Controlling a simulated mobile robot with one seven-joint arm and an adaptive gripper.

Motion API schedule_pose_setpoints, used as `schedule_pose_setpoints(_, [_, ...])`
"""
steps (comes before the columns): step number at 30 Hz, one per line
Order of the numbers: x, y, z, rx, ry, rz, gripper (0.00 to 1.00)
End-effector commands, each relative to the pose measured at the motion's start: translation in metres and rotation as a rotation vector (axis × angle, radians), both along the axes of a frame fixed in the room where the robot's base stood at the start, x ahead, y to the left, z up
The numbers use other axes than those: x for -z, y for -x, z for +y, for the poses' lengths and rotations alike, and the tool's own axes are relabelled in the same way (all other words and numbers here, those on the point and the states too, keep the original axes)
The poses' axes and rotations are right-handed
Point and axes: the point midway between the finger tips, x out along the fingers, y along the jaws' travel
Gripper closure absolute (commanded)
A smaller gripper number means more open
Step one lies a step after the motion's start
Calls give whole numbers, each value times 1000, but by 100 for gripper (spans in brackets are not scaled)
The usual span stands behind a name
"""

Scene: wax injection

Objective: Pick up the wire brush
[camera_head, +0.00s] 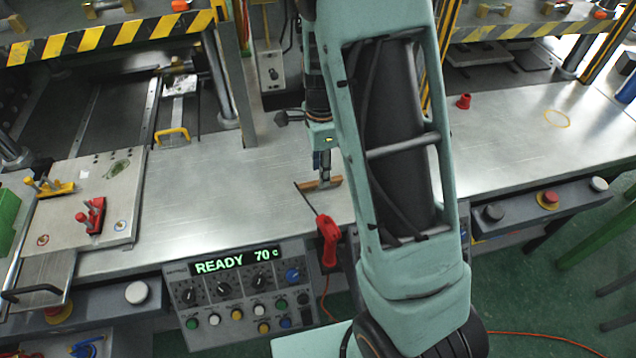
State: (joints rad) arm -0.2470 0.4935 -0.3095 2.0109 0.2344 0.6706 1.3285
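A small bar with a brown wooden body, which looks like the wire brush (335,183), lies on the metal bench top near the middle of the head camera view. My gripper (323,178) points down from my arm with its fingertips at the middle of this bar. The fingers overlap the bar in the picture and look to be at or just above it. The finger gap is too small to make out, so I cannot tell whether they grip the bar. The bristles cannot be made out.
A red-handled tool with a thin dark rod (327,240) sits at the bench's front edge, left of my arm. A control panel (240,292) reads READY 70 C. A plate with red and yellow clamps (75,215) lies left. A red cup (463,101) stands right; bench around it is mostly clear.

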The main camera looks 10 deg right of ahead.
Motion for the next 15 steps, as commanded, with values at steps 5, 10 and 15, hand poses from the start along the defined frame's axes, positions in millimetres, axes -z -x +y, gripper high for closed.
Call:
schedule_pose_setpoints(5, [25,2,-2,0,1,3,67])
schedule_pose_setpoints(10, [32,1,-2,1,1,0,67])
schedule_pose_setpoints(15, [32,1,-2,0,0,0,67])
